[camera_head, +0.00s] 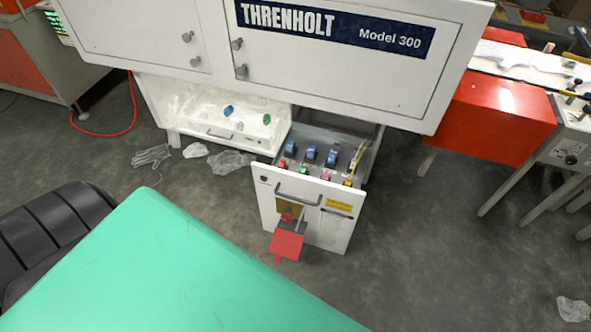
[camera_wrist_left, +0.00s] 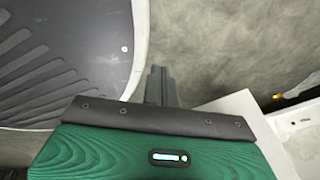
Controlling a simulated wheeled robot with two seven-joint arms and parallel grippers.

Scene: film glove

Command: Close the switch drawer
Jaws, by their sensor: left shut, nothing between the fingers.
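The switch drawer (camera_head: 308,232) is pulled out under the white Threnholt cabinet (camera_head: 270,60) in the head view. Its white front has a dark bar handle (camera_head: 297,194), a yellow label and a red flap (camera_head: 286,245) hanging low. Blue switches (camera_head: 310,153) and red, green and yellow parts show on the panel behind the front. My left gripper (camera_wrist_left: 160,88) shows only in the left wrist view, its dark fingers together and empty, above the floor. No contact with the drawer is visible. My right gripper is in neither view.
Left of the drawer, an open white tray (camera_head: 213,133) holds blue and green knobs. Crumpled clear plastic (camera_head: 230,163) and a glove (camera_head: 152,156) lie on the floor. A red box (camera_head: 493,118) stands at right. Grey floor (camera_head: 430,260) right of the drawer is clear.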

